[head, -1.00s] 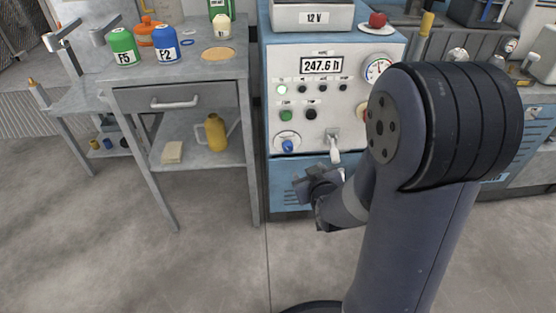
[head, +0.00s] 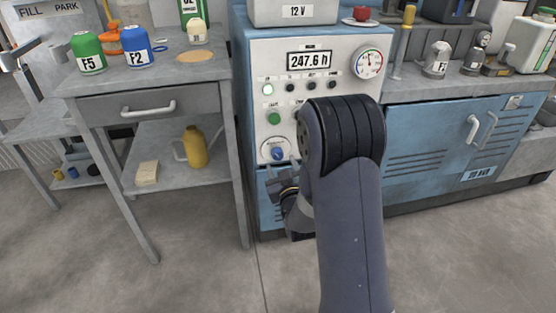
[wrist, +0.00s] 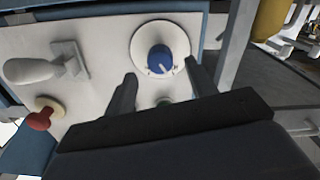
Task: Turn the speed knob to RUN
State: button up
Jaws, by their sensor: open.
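The speed knob is a blue knob on a round white dial, low on the panel's left in the head view (head: 278,153). It also shows in the wrist view (wrist: 160,60), with a white pointer mark; the lettering is too small to read. My gripper (head: 283,184) is just below and in front of the knob in the head view. In the wrist view its two fingers (wrist: 161,75) are spread apart and empty. The knob appears between and beyond the fingertips, with no contact visible. My arm hides the panel's lower right in the head view.
In the wrist view a grey lever (wrist: 35,70) and a red mushroom button (wrist: 40,118) stand out from the panel. A green button (head: 274,118) sits above the knob. A metal workbench (head: 160,75) stands close on the left. The floor in front is open.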

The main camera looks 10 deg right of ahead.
aim_at(278, 157)
jog(key=shift+w+b, duration=0.4)
jog(key=shift+w, duration=1.95)
jog(key=shift+c, duration=0.4)
jog(key=c, duration=0.9)
jog(key=shift+m, duration=0.3)
jog(key=m, duration=1.1)
jog(key=shift+m, duration=0.3)
